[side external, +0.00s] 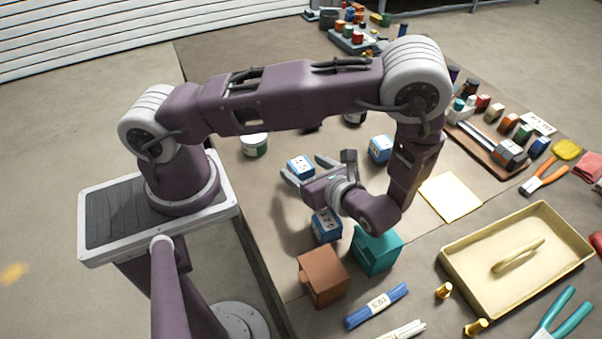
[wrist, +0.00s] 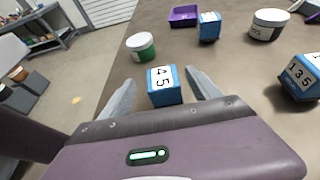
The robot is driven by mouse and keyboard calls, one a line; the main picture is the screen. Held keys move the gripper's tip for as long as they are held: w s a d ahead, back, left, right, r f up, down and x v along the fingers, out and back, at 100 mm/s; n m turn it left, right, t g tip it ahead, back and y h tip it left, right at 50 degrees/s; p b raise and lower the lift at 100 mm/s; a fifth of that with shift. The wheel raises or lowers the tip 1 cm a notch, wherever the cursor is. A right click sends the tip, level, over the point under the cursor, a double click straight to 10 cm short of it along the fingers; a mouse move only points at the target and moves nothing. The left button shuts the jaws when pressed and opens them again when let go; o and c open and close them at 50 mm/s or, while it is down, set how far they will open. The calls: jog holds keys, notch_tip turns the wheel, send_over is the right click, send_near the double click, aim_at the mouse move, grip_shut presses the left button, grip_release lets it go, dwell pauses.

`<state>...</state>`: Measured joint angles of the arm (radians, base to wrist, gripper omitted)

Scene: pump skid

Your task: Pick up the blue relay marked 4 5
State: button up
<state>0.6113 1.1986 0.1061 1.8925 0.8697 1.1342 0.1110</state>
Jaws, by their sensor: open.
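The blue relay marked 4 5 (wrist: 163,86) has a white label and stands on the table. It also shows in the side view (side external: 301,168). My gripper (wrist: 160,77) is open, with one pale finger on each side of this relay. Gaps show between the relay and both fingers in the wrist view. In the side view my gripper (side external: 306,169) reaches toward the left, with the relay at its fingers.
A blue relay marked 1 3 5 (wrist: 300,78) stands to the right; another blue relay (wrist: 209,28) is farther back. A green-and-white jar (wrist: 141,47), white tub (wrist: 269,25) and purple tray (wrist: 184,15) stand beyond. Another blue relay (side external: 326,226) and brown block (side external: 322,277) are near my wrist.

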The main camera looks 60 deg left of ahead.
aim_at(296, 159)
jog(key=x, duration=0.6)
jog(key=shift+w+a, duration=0.15)
jog(key=shift+a, duration=0.35)
grip_shut()
jog(key=shift+r, duration=0.1)
